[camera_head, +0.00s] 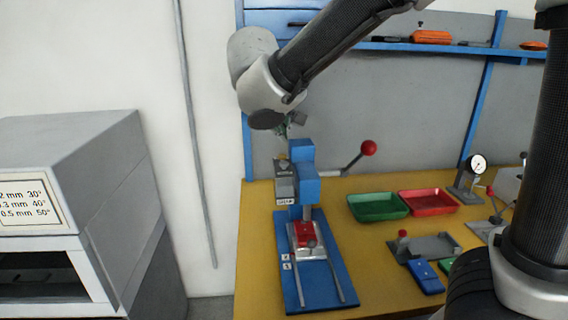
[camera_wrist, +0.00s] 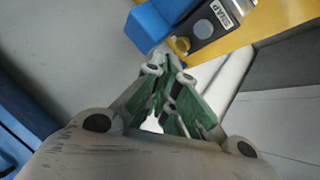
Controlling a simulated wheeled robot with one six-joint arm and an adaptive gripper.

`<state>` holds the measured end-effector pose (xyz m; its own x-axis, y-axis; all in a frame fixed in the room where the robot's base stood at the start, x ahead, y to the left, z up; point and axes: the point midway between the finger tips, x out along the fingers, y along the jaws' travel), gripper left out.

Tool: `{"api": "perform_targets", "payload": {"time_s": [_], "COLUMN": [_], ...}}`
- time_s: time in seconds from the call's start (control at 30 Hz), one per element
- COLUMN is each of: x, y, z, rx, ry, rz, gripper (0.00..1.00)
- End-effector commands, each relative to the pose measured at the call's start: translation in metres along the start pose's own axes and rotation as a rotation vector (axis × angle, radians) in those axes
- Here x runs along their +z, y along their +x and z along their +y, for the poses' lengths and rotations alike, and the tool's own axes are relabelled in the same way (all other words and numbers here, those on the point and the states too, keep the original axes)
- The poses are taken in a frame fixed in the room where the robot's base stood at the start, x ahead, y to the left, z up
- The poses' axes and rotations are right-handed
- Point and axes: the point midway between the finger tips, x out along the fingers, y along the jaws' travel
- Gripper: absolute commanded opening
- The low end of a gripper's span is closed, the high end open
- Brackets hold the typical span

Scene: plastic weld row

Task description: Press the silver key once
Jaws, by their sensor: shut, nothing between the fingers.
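The silver key (camera_wrist: 203,28) looks like a round pale button on a dark box (camera_wrist: 190,40) near the top of the wrist view. A round yellow key (camera_wrist: 181,45) sits beside it, nearer my fingertips. The box carries a white label (camera_wrist: 223,13). My gripper (camera_wrist: 166,68) has green fingers, is shut and empty, and points toward the box. In the head view my gripper (camera_head: 284,130) is above the box, partly hidden by my wrist.
A blue press (camera_head: 306,185) with a red-knobbed lever (camera_head: 368,148) stands close to the box. Green (camera_head: 378,208) and red (camera_head: 428,203) trays, a dial gauge (camera_head: 477,164) and blue parts lie to the right. A grey cabinet (camera_head: 75,190) stands at the left.

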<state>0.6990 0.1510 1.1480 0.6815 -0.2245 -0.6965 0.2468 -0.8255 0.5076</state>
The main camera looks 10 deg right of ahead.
Motion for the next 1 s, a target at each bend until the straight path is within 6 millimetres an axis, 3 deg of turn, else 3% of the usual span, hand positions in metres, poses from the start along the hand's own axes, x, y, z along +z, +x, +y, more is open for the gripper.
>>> {"api": "perform_targets", "payload": {"time_s": [0.4, 1.0], "x": [0.021, 0.022], "y": [0.028, 0.030], "z": [-0.021, -0.022], "rx": [-0.001, -0.001], "ry": [0.000, 0.000], "rz": [0.000, 0.000], "gripper": [0.00, 0.00]}}
